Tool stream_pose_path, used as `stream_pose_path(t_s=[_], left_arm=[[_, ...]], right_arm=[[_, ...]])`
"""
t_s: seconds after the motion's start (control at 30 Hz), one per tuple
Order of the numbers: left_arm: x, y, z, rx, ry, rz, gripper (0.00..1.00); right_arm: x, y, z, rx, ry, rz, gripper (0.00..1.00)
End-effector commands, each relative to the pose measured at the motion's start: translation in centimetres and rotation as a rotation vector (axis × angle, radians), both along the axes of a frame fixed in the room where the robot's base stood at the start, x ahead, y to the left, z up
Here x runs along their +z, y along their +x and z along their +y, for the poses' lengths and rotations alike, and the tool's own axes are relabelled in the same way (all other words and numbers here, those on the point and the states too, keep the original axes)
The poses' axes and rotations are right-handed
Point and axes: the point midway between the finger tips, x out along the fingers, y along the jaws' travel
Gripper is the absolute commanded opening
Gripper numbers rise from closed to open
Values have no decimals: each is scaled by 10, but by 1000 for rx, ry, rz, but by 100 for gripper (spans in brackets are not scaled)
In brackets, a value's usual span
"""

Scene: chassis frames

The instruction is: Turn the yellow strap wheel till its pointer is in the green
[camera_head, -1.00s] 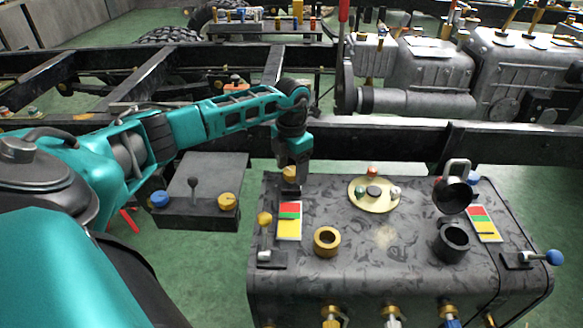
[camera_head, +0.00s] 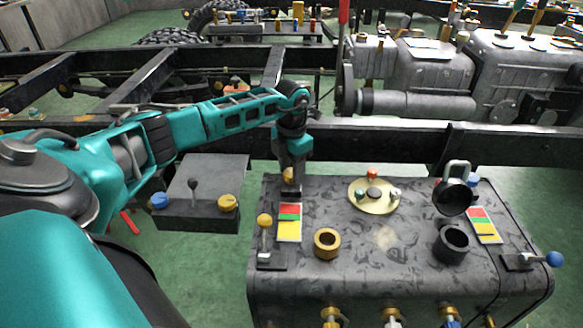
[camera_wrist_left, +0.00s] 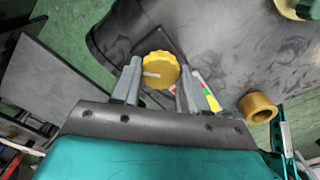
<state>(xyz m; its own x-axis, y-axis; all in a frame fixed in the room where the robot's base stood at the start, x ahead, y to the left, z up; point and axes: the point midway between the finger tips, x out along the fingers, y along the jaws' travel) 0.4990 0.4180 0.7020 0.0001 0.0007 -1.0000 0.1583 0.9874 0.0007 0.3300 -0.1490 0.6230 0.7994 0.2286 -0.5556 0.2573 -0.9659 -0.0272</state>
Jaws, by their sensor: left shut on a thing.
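The yellow strap wheel (camera_head: 288,174) stands at the back left of the dark console and is mostly hidden by my left gripper (camera_head: 291,184). In the left wrist view the scalloped wheel (camera_wrist_left: 160,70) with a pale mark on it sits between the two fingers of my left gripper (camera_wrist_left: 161,73), which is shut on it. A gauge plate (camera_head: 289,228) with red, green and yellow bands lies just in front of the wheel. Its pointer is too small to place surely among the bands. My right gripper is not in view.
On the console top (camera_head: 400,275) stand a yellow-knobbed lever (camera_head: 264,222), a brass ring (camera_head: 327,243), a round brass plate (camera_head: 374,208), a black cup (camera_head: 452,243), a second gauge (camera_head: 484,228) and a blue-knobbed lever (camera_head: 552,258). A low box (camera_head: 195,216) is left.

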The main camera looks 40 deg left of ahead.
Motion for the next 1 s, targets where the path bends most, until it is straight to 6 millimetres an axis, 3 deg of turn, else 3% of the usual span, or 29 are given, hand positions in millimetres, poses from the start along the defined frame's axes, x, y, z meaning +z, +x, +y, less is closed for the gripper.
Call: stream_pose_path(t_s=[1.0], left_arm=[[0, 0, 0, -568, -1, 0, 13]], right_arm=[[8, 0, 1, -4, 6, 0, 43]])
